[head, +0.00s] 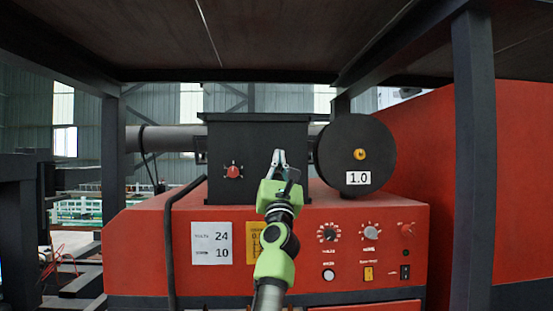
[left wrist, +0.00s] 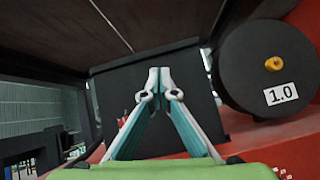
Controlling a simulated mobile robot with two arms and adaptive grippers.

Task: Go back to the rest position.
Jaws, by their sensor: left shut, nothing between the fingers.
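My left gripper (head: 279,158) is at the end of the green and black arm, in front of the black box on the red machine. In the left wrist view its fingers (left wrist: 160,78) meet at the tips, with nothing between them. The black box (head: 258,130) has a small red knob (head: 233,171) on its front, to the left of the gripper. I cannot tell how far the fingertips are from the box. My right gripper is in neither view.
The red machine (head: 400,215) carries a black disc (head: 340,150) labelled 1.0 and a panel with dials and switches. Dark posts stand at left (head: 113,150) and right (head: 471,150). A dark canopy (head: 270,35) hangs above. A black pipe (head: 170,240) runs down the machine's left front.

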